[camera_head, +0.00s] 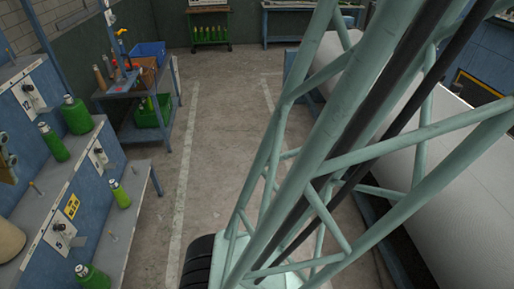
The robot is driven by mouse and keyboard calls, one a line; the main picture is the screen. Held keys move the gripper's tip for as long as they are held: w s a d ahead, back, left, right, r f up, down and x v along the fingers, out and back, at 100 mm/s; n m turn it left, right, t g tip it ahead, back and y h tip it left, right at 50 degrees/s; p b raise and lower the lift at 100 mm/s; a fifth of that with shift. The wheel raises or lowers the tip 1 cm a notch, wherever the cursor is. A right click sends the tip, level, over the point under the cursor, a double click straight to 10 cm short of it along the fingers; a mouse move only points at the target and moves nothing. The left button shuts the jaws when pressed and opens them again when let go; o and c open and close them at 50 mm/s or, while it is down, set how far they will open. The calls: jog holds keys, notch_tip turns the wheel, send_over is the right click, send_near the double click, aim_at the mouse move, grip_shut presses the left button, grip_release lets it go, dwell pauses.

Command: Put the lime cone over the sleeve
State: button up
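My gripper is not in view. Several green cone or bottle shapes with grey tops stand on the stepped blue-grey rack at the left. One green cone (78,115) stands on the upper step, with another green cone (53,141) beside it. A brighter green cone (120,193) stands on the lower step, and another green one (92,275) is at the bottom edge. I cannot tell which of these is the lime cone. Tan upright tubes (101,78) stand on a blue cart at the back left. I cannot tell which thing is the sleeve.
The blue cart (127,84) carries a blue bin (149,52) above and a green bin (152,112) below. A large white roll (455,190) lies at right. The floor aisle (228,110) is clear.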

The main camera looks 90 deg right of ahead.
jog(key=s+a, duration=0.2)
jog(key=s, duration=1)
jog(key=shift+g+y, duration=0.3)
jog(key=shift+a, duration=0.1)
